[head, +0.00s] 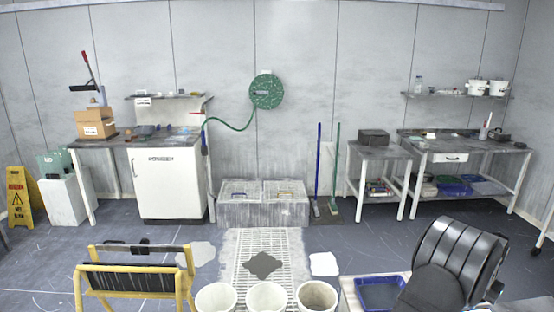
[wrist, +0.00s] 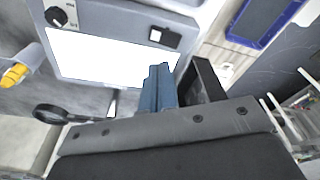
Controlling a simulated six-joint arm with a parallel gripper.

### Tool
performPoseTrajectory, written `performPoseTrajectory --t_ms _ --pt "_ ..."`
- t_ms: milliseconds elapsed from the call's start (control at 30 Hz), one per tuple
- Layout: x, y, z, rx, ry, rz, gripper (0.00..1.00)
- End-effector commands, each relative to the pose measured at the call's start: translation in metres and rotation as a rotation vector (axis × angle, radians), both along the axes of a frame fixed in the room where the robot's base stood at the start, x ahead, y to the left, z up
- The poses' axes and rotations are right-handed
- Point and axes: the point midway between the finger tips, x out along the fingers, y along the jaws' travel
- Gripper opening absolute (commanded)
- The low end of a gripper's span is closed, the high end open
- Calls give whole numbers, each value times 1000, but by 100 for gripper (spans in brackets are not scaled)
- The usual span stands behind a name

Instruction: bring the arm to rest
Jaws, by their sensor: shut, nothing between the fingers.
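My gripper (wrist: 180,82) shows in the wrist view, above a grey machine with a bright white panel (wrist: 105,58), a black knob (wrist: 57,17) and a dark switch (wrist: 164,38). Its fingers are shut and hold nothing. A blue-grey upright piece and a dark angled piece show at the fingers; I cannot tell exactly where one finger ends. The gripper's fingers are not seen in the head view.
A blue tray (head: 380,294) lies at lower right; it also shows in the wrist view (wrist: 262,18). White buckets (head: 266,297) and a yellow-framed stand (head: 181,283) are in front. A yellow-tipped item (wrist: 15,75) and black ring-shaped item (wrist: 68,114) lie left of my gripper.

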Motion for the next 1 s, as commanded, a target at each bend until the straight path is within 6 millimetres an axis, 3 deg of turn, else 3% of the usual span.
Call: performPoseTrajectory --t_ms 533,1000 --pt "0 0 -65 2 1 0 0" --pt "0 0 -67 0 0 0 0"
